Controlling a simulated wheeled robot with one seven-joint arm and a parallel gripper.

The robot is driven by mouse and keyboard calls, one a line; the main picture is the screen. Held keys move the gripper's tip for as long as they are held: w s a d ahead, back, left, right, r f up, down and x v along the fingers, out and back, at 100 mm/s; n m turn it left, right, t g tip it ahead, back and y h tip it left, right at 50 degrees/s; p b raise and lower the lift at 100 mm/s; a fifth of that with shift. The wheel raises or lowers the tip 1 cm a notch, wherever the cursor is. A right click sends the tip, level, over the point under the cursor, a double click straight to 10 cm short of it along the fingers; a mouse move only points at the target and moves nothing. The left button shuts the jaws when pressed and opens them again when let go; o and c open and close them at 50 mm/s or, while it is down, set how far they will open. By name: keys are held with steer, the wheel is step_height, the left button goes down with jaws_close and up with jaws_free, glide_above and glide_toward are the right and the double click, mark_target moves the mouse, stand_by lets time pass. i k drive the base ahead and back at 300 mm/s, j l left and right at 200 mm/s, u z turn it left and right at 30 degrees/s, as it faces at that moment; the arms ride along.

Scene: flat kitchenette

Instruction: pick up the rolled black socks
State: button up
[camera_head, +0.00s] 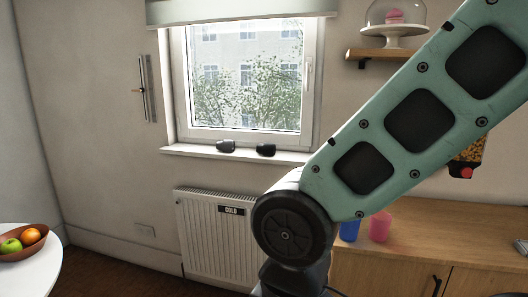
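Two small dark, rounded bundles lie on the white window sill (190,152). My gripper is out of view.
A white radiator (222,240) marked COLD hangs below the sill. A wooden counter (450,225) at right holds a blue cup (349,230) and a pink cup (380,227). A fruit bowl (22,250) stands on a white table (35,275) at left. A shelf (375,55) holds a domed cake stand.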

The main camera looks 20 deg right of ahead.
mark_target(268, 150)
steer(key=i+j, duration=0.25)
steer(key=i, duration=0.3)
steer(key=i+j+z, duration=0.15)
steer(key=i+j, duration=0.15)
steer(key=i, duration=0.25)
steer(key=i+j, duration=0.3)
steer(key=i, duration=0.2)
steer(key=i+j+z, duration=0.15)
steer(key=i+j, duration=0.2)
steer(key=i, duration=0.2)
